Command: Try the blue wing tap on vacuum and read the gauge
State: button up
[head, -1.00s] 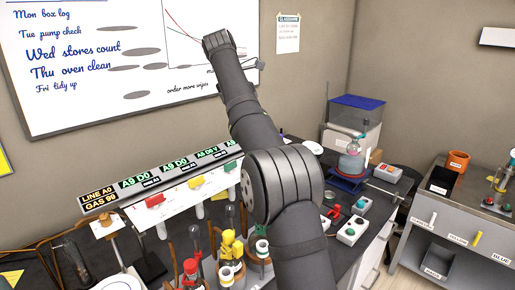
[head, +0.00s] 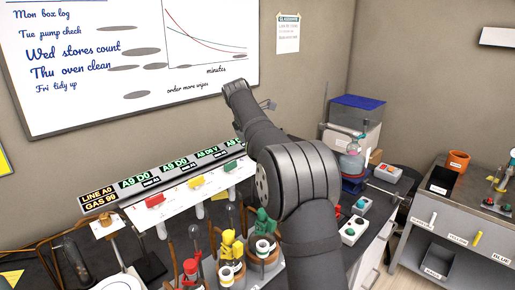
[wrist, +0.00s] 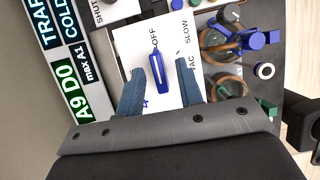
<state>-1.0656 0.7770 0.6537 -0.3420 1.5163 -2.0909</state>
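The blue wing tap (wrist: 158,73) is in the wrist view, on a white panel (wrist: 205,82). Its bar lies nearly upright in the picture, with its upper end towards the word OFF. The words SLOW and a partly hidden "AC" are to its right. My gripper (wrist: 159,57) is open, with one finger on each side of the tap and visible gaps to it. In the head view my arm hides the blue tap and the gripper's fingers. A green-lettered display (wrist: 66,90) beside the panel reads A9 D0, above "max A1". No dial gauge can be made out.
In the head view, red (head: 155,201), yellow (head: 196,182) and green (head: 230,166) taps sit along the panel. Flasks with coloured tops, such as the yellow one (head: 229,243), stand close in front. A whiteboard (head: 110,100) is on the wall behind.

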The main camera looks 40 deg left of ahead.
jog(key=shift+c, duration=0.4)
grip_shut()
jog(key=shift+m, duration=0.4)
jog(key=m, duration=0.1)
jog(key=m+h, duration=0.1)
jog(key=m, duration=0.1)
jog(key=shift+a+h, duration=0.2)
jog(key=shift+h, duration=0.1)
jog(key=shift+m+g+h, duration=0.3)
jog(key=shift+m+h, duration=0.3)
jog(key=shift+m, duration=1.1)
jog(key=shift+r, duration=0.1)
jog(key=shift+o, duration=0.4)
grip_release()
